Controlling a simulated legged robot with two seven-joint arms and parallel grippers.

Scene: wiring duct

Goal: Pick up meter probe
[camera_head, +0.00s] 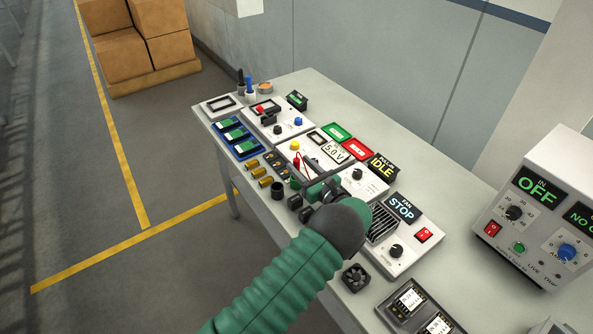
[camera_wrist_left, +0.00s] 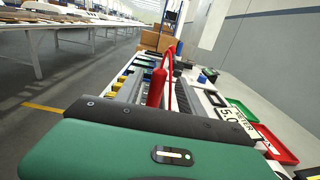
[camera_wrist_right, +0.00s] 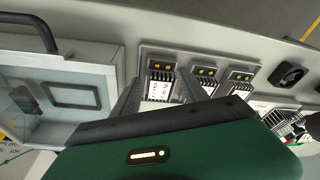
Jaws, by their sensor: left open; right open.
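The red meter probe (camera_head: 297,161) stands upright at the meter station, beside a yellow knob, with a thin red lead rising from it. In the left wrist view the probe (camera_wrist_left: 156,88) stands ahead, between the grey fingers, with its red lead looping on its right. My left gripper (camera_head: 313,176) is open just in front of the probe; I cannot tell if it touches. The meter's display (camera_head: 335,151) reads 5.0 V. My right gripper (camera_wrist_right: 160,98) shows only in its own wrist view, open and empty, over modules with small screens.
A fan module (camera_head: 398,245) with a STOP display and a loose black fan (camera_head: 356,277) lie near my left arm. Brass cylinders (camera_head: 259,172) and a blue tray (camera_head: 236,137) are at the left. A power supply (camera_head: 540,205) stands at the right.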

